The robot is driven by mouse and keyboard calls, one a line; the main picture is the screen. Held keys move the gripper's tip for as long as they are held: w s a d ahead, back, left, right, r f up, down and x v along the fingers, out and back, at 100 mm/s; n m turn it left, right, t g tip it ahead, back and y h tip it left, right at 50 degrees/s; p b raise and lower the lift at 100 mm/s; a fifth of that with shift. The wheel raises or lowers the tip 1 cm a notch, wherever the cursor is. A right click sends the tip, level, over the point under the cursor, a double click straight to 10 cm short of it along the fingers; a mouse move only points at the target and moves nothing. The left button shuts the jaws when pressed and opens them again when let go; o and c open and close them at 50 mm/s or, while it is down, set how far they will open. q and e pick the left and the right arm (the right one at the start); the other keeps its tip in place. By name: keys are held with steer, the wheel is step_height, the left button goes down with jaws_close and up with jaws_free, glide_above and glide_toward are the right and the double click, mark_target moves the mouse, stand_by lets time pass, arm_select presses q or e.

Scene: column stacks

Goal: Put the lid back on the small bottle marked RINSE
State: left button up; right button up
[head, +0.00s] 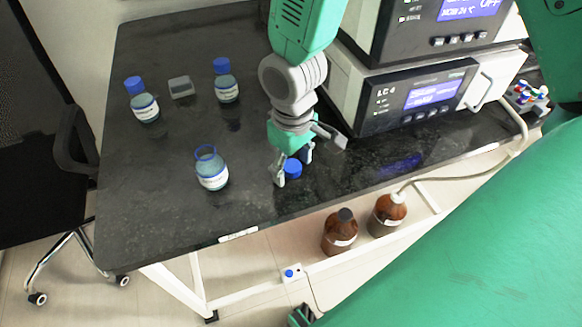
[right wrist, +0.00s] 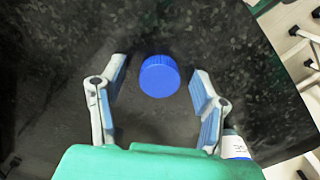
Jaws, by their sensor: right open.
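The blue lid (head: 293,168) lies on the dark bench top near its front edge. My right gripper (head: 292,164) points down over it, fingers open and apart on either side. In the right wrist view the lid (right wrist: 160,77) sits between the open fingertips (right wrist: 158,70), with a gap on both sides. An open small bottle (head: 212,172) with a blue neck ring and white label stands upright left of the gripper, without a lid. Its label is too small to read. A bottle part (right wrist: 235,146) shows beside the right finger in the wrist view. My left gripper is not seen.
Two bottles with blue lids (head: 144,106) (head: 227,86) stand farther back, with a small grey block (head: 181,87) between them. Stacked instruments (head: 420,100) stand at the right. Brown bottles (head: 340,233) (head: 387,214) are below the bench edge. The bench's left front is clear.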

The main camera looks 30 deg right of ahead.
mark_target(292, 166)
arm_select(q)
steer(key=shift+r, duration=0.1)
arm_select(e)
steer(key=shift+r, duration=0.1)
steer(key=c, duration=0.8)
step_height(292, 166, up, 9)
steer(key=p, duration=0.2)
steer(key=shift+p, duration=0.4)
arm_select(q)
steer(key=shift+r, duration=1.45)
arm_select(e)
steer(key=shift+r, duration=0.5)
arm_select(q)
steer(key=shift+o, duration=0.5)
